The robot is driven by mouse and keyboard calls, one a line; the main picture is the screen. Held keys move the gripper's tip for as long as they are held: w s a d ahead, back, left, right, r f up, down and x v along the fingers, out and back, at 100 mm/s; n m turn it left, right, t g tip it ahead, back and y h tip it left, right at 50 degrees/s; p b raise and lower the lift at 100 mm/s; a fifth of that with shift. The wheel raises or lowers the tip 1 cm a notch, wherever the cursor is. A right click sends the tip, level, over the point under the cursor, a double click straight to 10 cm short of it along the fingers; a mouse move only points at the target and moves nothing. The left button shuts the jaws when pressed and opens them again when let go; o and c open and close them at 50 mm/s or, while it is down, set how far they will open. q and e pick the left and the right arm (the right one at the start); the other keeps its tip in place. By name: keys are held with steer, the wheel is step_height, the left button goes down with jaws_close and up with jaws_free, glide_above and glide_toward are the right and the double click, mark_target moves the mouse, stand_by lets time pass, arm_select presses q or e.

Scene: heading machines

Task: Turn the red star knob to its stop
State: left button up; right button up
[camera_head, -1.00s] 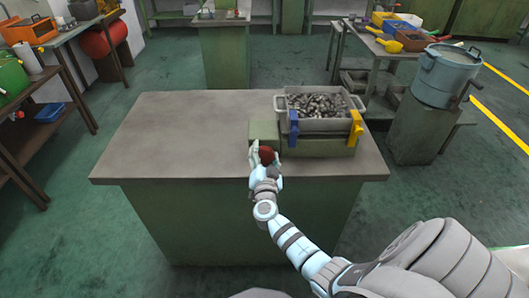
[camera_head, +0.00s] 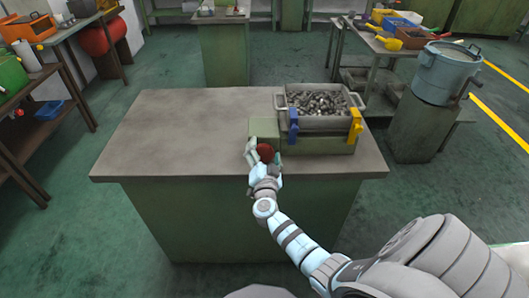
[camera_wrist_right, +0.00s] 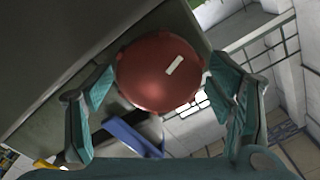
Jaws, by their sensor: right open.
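The red star knob (camera_head: 265,153) sits on the front of the green box-like fixture (camera_head: 264,128) at the right of the bench. In the right wrist view the knob (camera_wrist_right: 160,72) looks like a dark red dome with a pale mark tilted up to the right. My right gripper (camera_head: 263,157) is open at the knob. In the wrist view its fingers (camera_wrist_right: 163,95) stand on either side of the knob, with a gap visible at the left; contact on the right is unclear. My left gripper is not in view.
A grey bin of metal parts (camera_head: 318,103) sits on the fixture, between a blue clamp (camera_head: 293,127) and a yellow clamp (camera_head: 355,127). The bench top (camera_head: 180,140) is clear to the left. A blue-grey pot (camera_head: 447,75) stands on a block at the right.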

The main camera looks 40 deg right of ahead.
steer(key=v, duration=1.2)
